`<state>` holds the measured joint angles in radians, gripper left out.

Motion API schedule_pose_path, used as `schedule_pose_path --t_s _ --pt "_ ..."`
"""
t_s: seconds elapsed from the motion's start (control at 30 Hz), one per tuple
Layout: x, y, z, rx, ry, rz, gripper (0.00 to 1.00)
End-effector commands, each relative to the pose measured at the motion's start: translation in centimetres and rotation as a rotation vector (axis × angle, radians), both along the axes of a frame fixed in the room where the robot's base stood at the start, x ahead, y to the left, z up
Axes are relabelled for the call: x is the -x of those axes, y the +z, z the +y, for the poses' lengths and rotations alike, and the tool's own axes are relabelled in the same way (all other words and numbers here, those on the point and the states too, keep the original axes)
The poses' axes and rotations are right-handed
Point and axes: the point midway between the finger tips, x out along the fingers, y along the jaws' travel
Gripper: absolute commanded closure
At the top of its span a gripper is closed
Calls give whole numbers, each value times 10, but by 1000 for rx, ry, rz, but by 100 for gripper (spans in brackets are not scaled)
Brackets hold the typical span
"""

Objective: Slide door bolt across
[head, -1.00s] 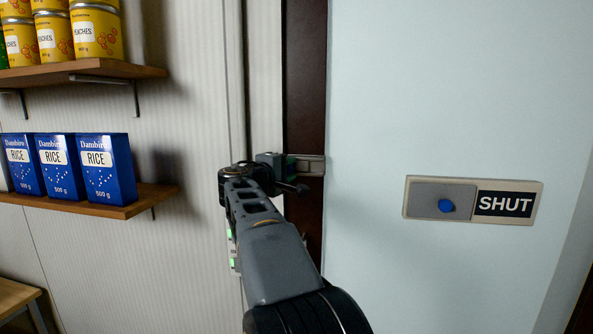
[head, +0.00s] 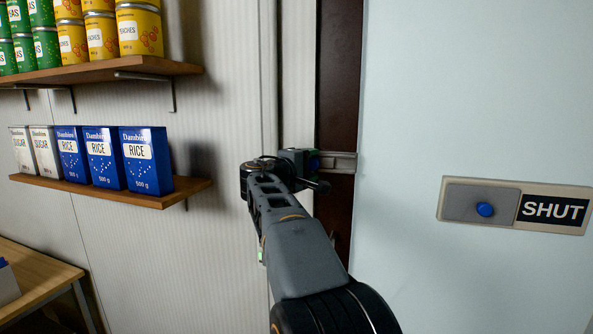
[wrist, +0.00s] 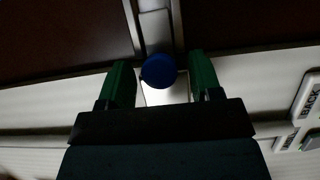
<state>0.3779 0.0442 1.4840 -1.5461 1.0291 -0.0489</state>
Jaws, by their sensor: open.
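A round blue knob (wrist: 159,70) shows in the wrist view at the end of a metal bolt track (wrist: 155,30). My gripper (wrist: 162,82) is open, with one green finger on each side of the knob. Small gaps show between fingers and knob; I cannot tell whether either touches. In the head view, my gripper (head: 314,163) is at the left edge of the dark door frame, hiding most of the knob. The metal track (head: 341,162) runs right from it across the frame towards the pale blue door (head: 410,90).
A grey plate (head: 470,203) with another blue knob and a SHUT sign (head: 552,210) is on the door. Two wooden shelves at left hold cans and rice boxes (head: 147,162); the lower shelf (head: 190,187) ends left of my arm. A wooden table (head: 45,280) stands lower left.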

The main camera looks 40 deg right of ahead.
Motion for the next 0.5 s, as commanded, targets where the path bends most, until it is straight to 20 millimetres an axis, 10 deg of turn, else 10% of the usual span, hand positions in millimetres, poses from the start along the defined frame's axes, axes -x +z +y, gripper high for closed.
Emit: schedule_pose_path --t_s 0.5 --pt "15 -3 97 0 6 -1 41"
